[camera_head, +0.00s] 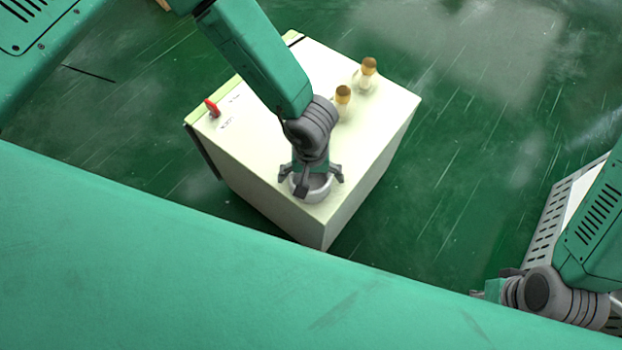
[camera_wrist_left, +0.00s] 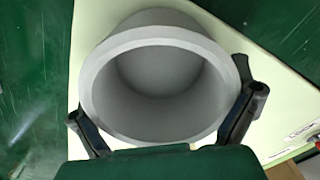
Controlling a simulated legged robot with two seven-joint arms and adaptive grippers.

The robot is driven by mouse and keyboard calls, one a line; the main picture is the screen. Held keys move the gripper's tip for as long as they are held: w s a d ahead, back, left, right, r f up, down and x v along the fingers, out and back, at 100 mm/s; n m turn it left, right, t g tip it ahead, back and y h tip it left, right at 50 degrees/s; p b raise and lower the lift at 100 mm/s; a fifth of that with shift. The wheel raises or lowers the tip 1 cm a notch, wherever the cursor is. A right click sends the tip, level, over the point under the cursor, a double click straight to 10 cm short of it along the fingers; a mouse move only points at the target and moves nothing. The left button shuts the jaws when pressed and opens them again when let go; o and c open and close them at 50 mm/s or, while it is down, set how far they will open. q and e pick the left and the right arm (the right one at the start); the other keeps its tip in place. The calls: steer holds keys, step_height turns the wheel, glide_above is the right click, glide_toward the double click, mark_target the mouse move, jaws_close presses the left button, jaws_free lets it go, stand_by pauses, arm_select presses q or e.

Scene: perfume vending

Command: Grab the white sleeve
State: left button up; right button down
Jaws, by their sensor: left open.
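The white sleeve (camera_head: 317,189) is a short, round, light grey-white cup shape standing on the near corner of the cream cabinet top. In the left wrist view the sleeve (camera_wrist_left: 103,91) fills the middle, with its round opening facing the camera. My left gripper (camera_head: 311,178) is right over the sleeve, with its fingers spread around it. In the left wrist view its fingers (camera_wrist_left: 166,124) lie on either side of the sleeve's rim; I cannot tell whether they touch it. My right gripper (camera_head: 490,290) is at the lower right, far from the cabinet, its fingers mostly hidden.
The cream cabinet (camera_head: 372,135) stands on a wet-looking green floor. Two gold-capped bottles (camera_head: 343,96) (camera_head: 367,70) stand toward its back right. A small red item (camera_head: 212,107) is at its left edge. A grey slotted crate (camera_head: 546,222) is at the right.

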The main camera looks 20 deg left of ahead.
arm_select(q)
steer(key=shift+d+r, duration=0.1)
steer(key=shift+d, duration=0.1)
steer(key=c, duration=0.8)
steer(key=shift+a, duration=0.1)
